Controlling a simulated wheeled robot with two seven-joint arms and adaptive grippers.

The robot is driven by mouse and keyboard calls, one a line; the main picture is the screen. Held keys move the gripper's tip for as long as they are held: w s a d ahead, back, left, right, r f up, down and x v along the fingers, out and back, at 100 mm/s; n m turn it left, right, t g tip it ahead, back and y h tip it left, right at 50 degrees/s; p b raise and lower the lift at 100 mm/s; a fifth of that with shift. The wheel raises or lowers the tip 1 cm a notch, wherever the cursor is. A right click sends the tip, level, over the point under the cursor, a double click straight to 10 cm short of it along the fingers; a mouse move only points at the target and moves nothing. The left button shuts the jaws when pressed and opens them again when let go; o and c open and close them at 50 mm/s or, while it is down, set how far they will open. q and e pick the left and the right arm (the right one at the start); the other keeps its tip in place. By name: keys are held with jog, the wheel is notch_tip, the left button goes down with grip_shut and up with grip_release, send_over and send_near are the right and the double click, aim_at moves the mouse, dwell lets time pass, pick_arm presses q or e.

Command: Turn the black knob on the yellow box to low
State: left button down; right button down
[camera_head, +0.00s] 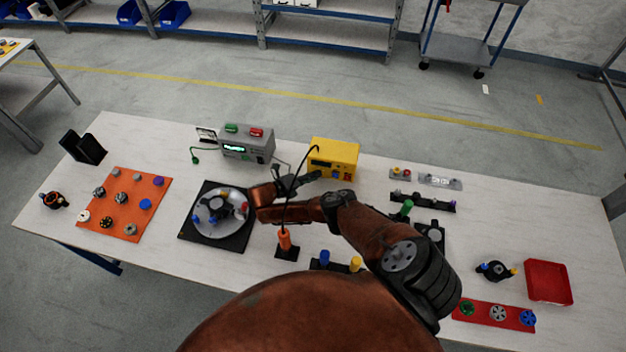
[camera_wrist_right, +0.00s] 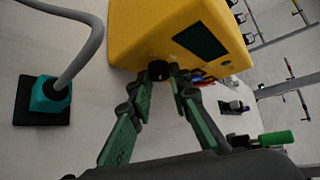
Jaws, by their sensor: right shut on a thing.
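The yellow box (camera_head: 335,152) stands near the back middle of the table. In the right wrist view the box (camera_wrist_right: 190,22) fills the upper middle, with a dark display (camera_wrist_right: 202,40) on its face. The black knob (camera_wrist_right: 159,70) is on the box's lower face. My right gripper (camera_wrist_right: 166,74) has its green fingers closed on the knob from both sides. In the head view my right gripper (camera_head: 318,175) reaches the front of the box and hides the knob there. The knob's pointer and the low mark are too small to read. My left gripper does not show.
A grey device (camera_head: 247,143) with green and red buttons stands left of the box. A cable arcs over my right gripper from an orange plug (camera_head: 284,240). A black plate with a round dial (camera_head: 221,212) lies left of my wrist. Several fixtures lie to the right.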

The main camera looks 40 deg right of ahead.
jog(key=shift+f+n+g+h+b, duration=0.2)
jog(key=shift+n+g+h+b, duration=0.2)
jog(key=shift+n+h+b, duration=0.65)
jog(key=shift+m, duration=0.35)
jog(key=c, duration=1.8)
grip_release()
jog(key=shift+y, duration=0.25)
jog(key=v, duration=0.6)
jog(key=shift+w+a, duration=0.15)
jog(key=shift+a, duration=0.15)
jog(key=shift+a+r, duration=0.2)
jog(key=shift+a, duration=0.55)
